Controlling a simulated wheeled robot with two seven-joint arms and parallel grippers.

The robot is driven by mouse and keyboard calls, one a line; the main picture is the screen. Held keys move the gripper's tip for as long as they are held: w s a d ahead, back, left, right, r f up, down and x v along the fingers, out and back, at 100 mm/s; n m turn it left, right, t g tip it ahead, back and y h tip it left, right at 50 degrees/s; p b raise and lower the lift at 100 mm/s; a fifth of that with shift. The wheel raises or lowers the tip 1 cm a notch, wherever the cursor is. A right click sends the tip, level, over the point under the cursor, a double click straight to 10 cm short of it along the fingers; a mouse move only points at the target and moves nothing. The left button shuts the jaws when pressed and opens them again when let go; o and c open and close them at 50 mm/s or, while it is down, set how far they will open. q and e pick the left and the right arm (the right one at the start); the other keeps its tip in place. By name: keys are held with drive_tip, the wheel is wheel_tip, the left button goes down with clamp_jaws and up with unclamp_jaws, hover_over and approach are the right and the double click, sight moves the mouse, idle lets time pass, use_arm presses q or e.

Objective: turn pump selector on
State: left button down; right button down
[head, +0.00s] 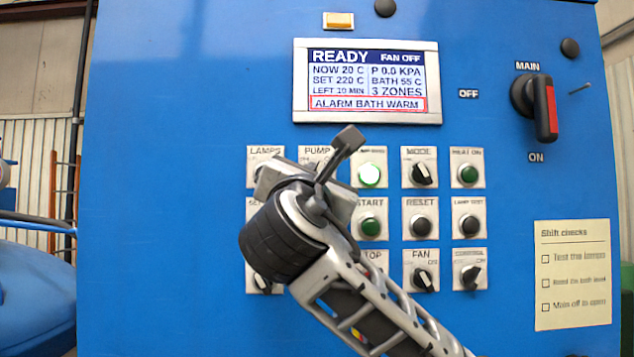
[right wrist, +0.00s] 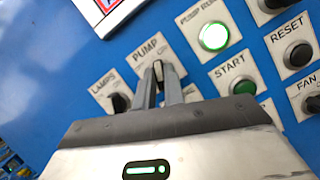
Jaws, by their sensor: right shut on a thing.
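The pump selector (right wrist: 158,71) is a small knob on a pale plate labelled PUMP. In the right wrist view my right gripper (right wrist: 160,82) has its two fingers shut on the knob, one on either side. In the head view the plate labelled PUMP (head: 315,153) shows only at its top; my right gripper (head: 328,172) and wrist hide its knob. The pointer's setting cannot be read. My left gripper is not in view.
The lamps selector (right wrist: 120,103) sits close left of my fingers, and the lit green pump lamp (head: 370,174) close right. The start button (head: 369,227) is below that lamp. The display (head: 367,82) reads READY, with ALARM BATH WARM. The main switch (head: 537,105) is far right.

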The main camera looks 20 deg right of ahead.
drive_tip(key=shift+m+g+h, duration=0.3)
drive_tip(key=shift+m, duration=0.6)
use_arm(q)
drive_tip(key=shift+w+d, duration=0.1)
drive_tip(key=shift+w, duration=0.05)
use_arm(e)
drive_tip(key=shift+r, duration=0.1)
drive_tip(key=c, duration=1.5)
unclamp_jaws()
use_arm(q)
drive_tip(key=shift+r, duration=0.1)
